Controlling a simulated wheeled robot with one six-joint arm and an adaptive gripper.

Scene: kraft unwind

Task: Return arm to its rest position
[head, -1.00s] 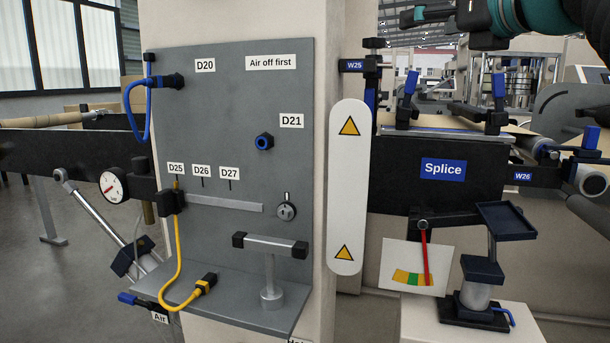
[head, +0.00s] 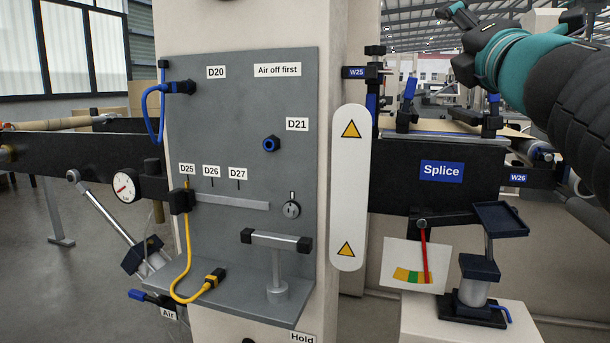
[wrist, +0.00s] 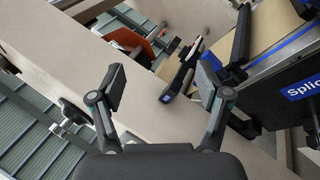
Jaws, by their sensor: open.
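My gripper (wrist: 160,88) is open in the wrist view, its two fingers apart with nothing between them. Beyond the fingers the wrist view shows a pale beam or wall, tilted in the picture, and part of the splice station with its blue Splice label (wrist: 302,88). In the head view my arm (head: 530,65) with its teal joint is at the upper right, above and in front of the splice station (head: 435,185).
A grey panel (head: 240,130) on the pale column carries a blue cable (head: 152,115), a yellow cable (head: 187,255) and labels. A white guard (head: 349,200) with warning triangles stands beside it. A dark stand (head: 473,290) sits on a pale block at the lower right.

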